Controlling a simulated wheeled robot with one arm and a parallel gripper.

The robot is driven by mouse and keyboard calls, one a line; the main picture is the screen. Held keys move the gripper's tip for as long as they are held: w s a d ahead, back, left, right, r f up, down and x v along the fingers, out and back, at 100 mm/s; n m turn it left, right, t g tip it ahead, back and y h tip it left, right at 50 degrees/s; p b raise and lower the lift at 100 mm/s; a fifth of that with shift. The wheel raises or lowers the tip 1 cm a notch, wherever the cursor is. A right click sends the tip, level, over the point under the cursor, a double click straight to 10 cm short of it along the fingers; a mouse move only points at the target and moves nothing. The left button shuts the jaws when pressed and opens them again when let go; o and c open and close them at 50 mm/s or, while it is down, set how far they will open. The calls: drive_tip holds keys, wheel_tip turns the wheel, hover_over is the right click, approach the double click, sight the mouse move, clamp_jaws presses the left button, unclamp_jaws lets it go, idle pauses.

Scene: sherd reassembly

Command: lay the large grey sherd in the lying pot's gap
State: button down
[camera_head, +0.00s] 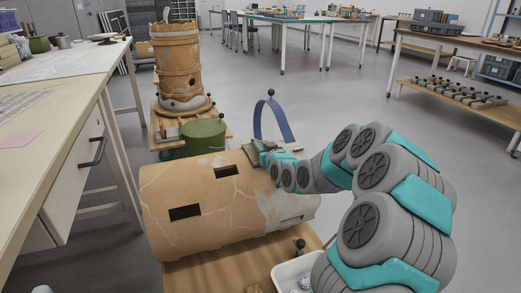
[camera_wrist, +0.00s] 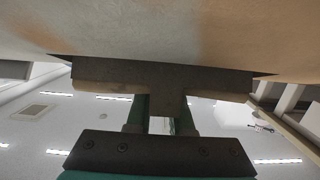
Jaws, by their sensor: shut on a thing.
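The lying pot (camera_head: 215,222) is a big orange-tan cylinder on its side, with pale crack lines and grey patches. Dark openings show in its wall at the front left (camera_head: 185,212) and near the top (camera_head: 227,170). My gripper (camera_head: 264,154) is at the pot's upper right and is shut on the large grey sherd (camera_head: 250,155), a flat piece seen mostly edge-on. In the wrist view the sherd (camera_wrist: 100,73) is a dark slab with tan edges, close against the pot's surface (camera_wrist: 160,30). I cannot tell whether they touch. The sherd hides whatever lies under it.
The pot rests on a low wooden platform (camera_head: 205,275) with a white tray (camera_head: 292,272) at its front right. A blue arch (camera_head: 271,110) and a green bucket (camera_head: 204,135) stand behind. A tall upright pot (camera_head: 176,65) is farther back. A workbench (camera_head: 75,130) borders the left. Open floor lies right.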

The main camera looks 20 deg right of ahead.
drive_tip(key=shift+f, duration=0.4)
drive_tip(key=shift+f, duration=0.2)
drive_tip(key=c, duration=0.8)
unclamp_jaws()
drive_tip(key=shift+r, duration=0.3)
drive_tip(key=s, duration=0.6)
drive_tip(key=s+r, duration=0.1)
drive_tip(key=s, duration=0.2)
drive_tip(key=shift+s, duration=0.2)
drive_tip(key=shift+s+r+b, duration=0.25)
drive_tip(key=shift+s+b, duration=0.55)
drive_tip(key=shift+s, duration=0.45)
